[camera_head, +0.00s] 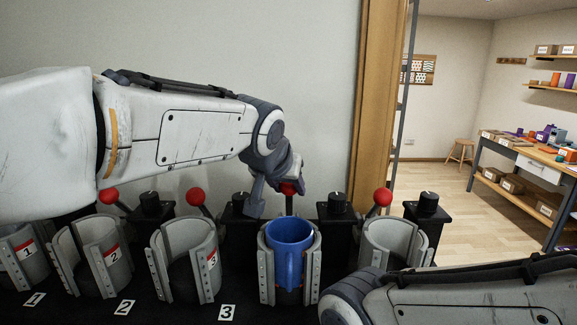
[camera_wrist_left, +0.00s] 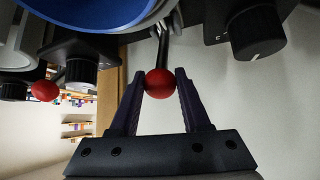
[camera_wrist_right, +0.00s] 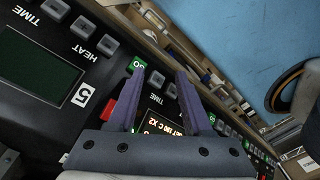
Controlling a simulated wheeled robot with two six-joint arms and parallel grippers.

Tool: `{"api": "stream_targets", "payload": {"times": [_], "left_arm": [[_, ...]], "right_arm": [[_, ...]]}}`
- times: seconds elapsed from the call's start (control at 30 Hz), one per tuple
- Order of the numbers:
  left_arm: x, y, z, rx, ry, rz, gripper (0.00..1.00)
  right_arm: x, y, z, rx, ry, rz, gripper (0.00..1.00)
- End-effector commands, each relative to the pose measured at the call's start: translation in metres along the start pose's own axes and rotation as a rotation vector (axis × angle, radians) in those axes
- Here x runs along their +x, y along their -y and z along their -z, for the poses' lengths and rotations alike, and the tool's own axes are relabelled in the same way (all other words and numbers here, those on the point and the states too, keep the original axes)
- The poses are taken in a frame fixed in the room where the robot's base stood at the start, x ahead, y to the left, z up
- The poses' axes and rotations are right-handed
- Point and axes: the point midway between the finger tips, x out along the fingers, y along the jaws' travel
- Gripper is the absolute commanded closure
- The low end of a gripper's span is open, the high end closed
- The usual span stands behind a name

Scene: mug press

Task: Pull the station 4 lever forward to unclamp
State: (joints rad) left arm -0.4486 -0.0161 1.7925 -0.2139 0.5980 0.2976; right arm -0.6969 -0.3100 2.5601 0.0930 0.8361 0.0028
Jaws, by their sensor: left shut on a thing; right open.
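The station 4 lever, a dark rod with a red ball knob (camera_head: 288,189), stands behind the grey clamp (camera_head: 262,262) that surrounds a blue mug (camera_head: 290,250). My left gripper (camera_head: 287,184) is at the knob, partly hidden by its own wrist. In the left wrist view the left gripper's fingers (camera_wrist_left: 160,88) are shut on the red knob, one on each side. The rod runs from the knob toward the mug (camera_wrist_left: 95,10). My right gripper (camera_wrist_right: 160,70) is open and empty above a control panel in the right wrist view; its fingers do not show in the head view.
Other clamps stand on both sides, such as station 3's (camera_head: 183,262) and the one at right (camera_head: 393,243). Neighbouring levers have red knobs (camera_head: 195,197), (camera_head: 382,197). Black dials (camera_head: 337,202) stand between levers. My right arm covers the lower right.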

Motion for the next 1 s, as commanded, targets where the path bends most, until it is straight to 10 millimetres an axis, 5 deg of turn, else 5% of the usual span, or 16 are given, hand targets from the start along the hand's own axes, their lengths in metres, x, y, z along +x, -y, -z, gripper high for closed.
{"api": "stream_targets", "payload": {"times": [0.07, 0.1, 0.17, 0.57, 1.0], "left_arm": [[0.0, -0.001, 0.0, 0.0, 0.001, -0.002, 0.8], [0.0, -0.001, 0.0, 0.0, 0.001, -0.002, 0.42], [0.0, -0.001, 0.0, 0.0, 0.001, -0.002, 0.25], [-0.004, 0.0, 0.003, 0.0, -0.001, -0.001, 0.25], [-0.04, 0.0, 0.027, -0.001, -0.001, -0.001, 0.25]], "right_arm": [[0.0, 0.0, 0.0, 0.0, 0.0, 0.0, 0.5], [0.0, 0.0, 0.0, 0.0, 0.0, 0.0, 0.5], [-0.001, 0.0, 0.0, 0.0, 0.0, 0.0, 0.5], [-0.004, 0.0, 0.0, 0.0, 0.0, 0.0, 0.5], [-0.034, 0.002, 0.002, 0.0, 0.0, 0.0, 0.5]]}}
